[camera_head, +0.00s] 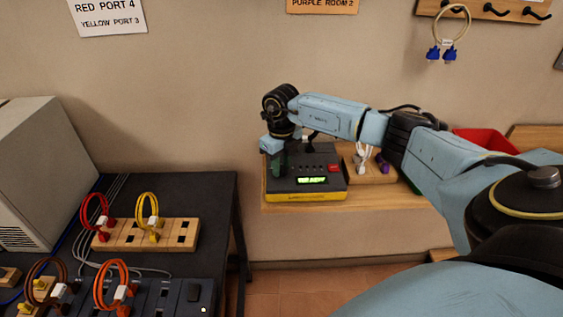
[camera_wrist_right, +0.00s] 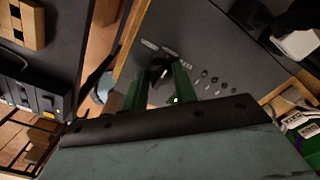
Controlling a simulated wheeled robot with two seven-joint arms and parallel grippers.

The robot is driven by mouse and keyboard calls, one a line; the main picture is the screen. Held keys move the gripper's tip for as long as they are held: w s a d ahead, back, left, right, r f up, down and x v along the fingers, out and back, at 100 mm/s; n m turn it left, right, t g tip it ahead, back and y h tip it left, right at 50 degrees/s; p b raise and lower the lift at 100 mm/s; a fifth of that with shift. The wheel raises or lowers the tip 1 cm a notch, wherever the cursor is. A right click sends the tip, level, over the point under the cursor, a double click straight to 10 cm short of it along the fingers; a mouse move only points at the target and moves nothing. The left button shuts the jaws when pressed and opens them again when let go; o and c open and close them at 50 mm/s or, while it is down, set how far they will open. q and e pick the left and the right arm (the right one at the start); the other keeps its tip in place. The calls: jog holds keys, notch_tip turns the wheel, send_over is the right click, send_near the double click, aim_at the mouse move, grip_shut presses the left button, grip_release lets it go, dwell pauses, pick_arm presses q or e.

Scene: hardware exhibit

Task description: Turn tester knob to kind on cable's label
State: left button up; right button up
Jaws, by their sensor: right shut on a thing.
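The tester (camera_head: 335,194) is a dark box with a yellow lower edge, a lit green display (camera_head: 311,180) and a red button (camera_head: 333,168). It stands on a wooden shelf. My right gripper (camera_head: 281,166) points down over the tester's left part. In the right wrist view its green fingers (camera_wrist_right: 160,76) are shut on the dark knob (camera_wrist_right: 159,70). My left gripper is out of view.
A wooden holder (camera_head: 369,175) with white and purple plugs stands right of the tester, near a red bin (camera_head: 484,141). A dark table (camera_head: 205,184) at left bears cabled panels and a grey case (camera_head: 42,160). A gap separates table and shelf.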

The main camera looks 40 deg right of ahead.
aim_at(281, 166)
dwell(0.4)
jog(key=o, duration=1)
jog(key=shift+r, duration=0.1)
notch_tip(281, 166, up, 13)
jog(key=shift+r, duration=0.15)
